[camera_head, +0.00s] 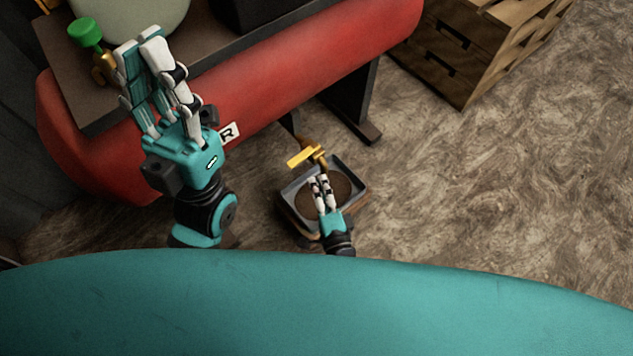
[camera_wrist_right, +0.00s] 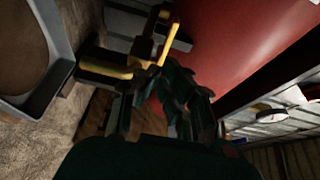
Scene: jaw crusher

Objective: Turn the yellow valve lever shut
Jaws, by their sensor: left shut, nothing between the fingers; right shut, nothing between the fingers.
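The yellow valve lever (camera_head: 303,157) sits on a small brass-coloured valve (camera_head: 322,162) below the red tank, above a tray. In the right wrist view a thin yellow bar (camera_wrist_right: 169,43), which looks like the lever, stands just beyond my fingertips. My right gripper (camera_head: 319,179) is shut and empty, with its fingertips close to the valve. It also shows dark in the right wrist view (camera_wrist_right: 172,72); I cannot tell whether it touches the valve. My left gripper (camera_head: 140,42) is shut and empty, raised in front of the tank.
A square grey tray (camera_head: 353,170) with a round dark inside lies under the valve. The red tank (camera_head: 300,75) runs above it, with a dark support leg (camera_head: 365,105). A green knob (camera_head: 85,31) is beside my left fingers. A wooden crate (camera_head: 465,55) stands upper right; floor at right is clear.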

